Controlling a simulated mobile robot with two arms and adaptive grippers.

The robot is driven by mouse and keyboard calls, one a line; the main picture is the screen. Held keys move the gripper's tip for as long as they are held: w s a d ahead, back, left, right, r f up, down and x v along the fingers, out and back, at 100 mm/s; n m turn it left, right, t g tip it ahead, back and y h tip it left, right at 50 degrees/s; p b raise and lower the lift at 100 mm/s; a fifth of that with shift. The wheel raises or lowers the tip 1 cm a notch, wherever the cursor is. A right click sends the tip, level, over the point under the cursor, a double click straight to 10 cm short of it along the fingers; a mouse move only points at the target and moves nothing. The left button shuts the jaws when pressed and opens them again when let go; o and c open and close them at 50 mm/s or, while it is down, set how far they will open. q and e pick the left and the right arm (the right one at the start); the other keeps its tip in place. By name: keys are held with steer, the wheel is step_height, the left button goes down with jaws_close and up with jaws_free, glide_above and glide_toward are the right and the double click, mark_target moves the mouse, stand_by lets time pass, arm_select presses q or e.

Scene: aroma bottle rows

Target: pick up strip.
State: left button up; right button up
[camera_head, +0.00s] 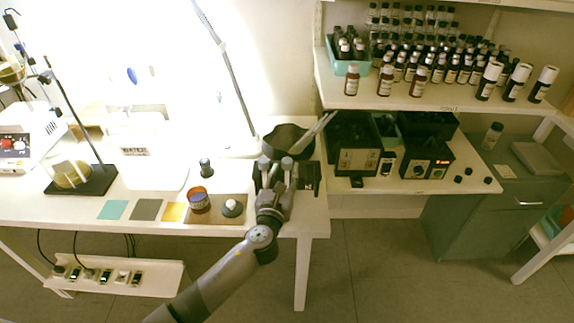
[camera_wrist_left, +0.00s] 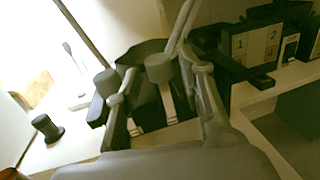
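My left gripper (camera_head: 276,178) is at the right end of the white table, over a dark holder (camera_head: 308,178). In the left wrist view its two fingers (camera_wrist_left: 160,92) are apart, one on each side of part of the holder (camera_wrist_left: 148,112). A narrow pale strip (camera_wrist_left: 168,104) shows between the fingers, below a grey cylindrical knob (camera_wrist_left: 158,68). A second pale piece (camera_wrist_left: 135,128) is lower left. I see no clear contact between fingers and strip. My right gripper is not in view.
A dark bowl (camera_head: 287,139) with a pale rod (camera_head: 318,128) leaning from it stands just behind the gripper. Black boxes (camera_head: 356,158) stand close on the right. A small black knob-shaped object (camera_head: 206,167), an amber jar (camera_head: 198,200) and coloured squares (camera_head: 112,209) lie left.

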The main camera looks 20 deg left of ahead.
mark_target(286, 165)
arm_select(q)
steer(key=shift+w+a, duration=0.2)
steer(key=shift+w, duration=1.15)
steer(key=shift+w+a, duration=0.2)
steer(key=shift+w, duration=1.1)
steer(key=shift+c, duration=0.3)
steer(key=c, duration=0.6)
